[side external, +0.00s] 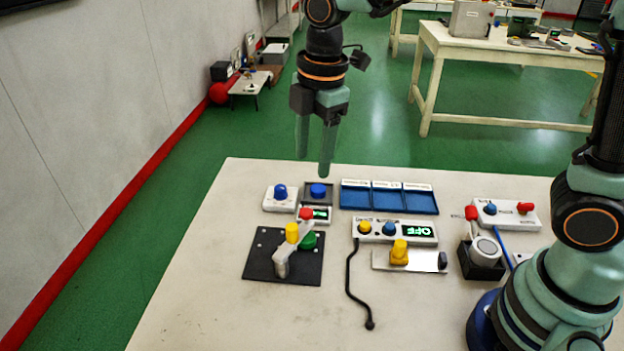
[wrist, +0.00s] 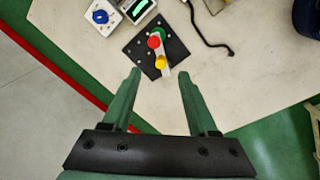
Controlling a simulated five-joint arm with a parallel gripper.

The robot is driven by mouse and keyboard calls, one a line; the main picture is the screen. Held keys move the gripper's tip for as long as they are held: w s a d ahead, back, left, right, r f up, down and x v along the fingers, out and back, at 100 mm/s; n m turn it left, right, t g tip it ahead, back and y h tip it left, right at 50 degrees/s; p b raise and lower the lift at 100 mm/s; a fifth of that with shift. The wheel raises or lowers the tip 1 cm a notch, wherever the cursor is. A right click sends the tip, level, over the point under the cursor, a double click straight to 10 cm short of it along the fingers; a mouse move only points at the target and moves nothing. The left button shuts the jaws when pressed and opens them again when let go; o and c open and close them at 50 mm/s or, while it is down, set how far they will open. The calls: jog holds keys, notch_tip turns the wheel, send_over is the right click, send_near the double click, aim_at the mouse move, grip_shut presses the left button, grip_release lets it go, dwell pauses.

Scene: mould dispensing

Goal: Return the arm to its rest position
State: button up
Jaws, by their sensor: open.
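My gripper (side external: 316,150) hangs above the far edge of the table, pointing down, with its fingers apart and nothing between them. In the wrist view my gripper (wrist: 158,85) also shows its two green fingers spread and empty. Beyond the fingertips there is a black plate (wrist: 178,50) with red, green and yellow knobs on it. The same black plate (side external: 257,262) lies at the left of the table in the side view, below and apart from my gripper.
A blue three-part tray (side external: 390,208) lies at the table's back. A black cable (side external: 350,275) crosses the bare front area.

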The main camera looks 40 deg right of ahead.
jog(key=s+d+r+m+t, duration=0.3)
jog(key=s+d+m, duration=0.6)
jog(key=d+m, duration=0.4)
jog(key=m+t, duration=0.1)
jog(key=m, duration=0.3)
jog(key=shift+d+m, duration=0.3)
jog(key=shift+m, duration=0.1)
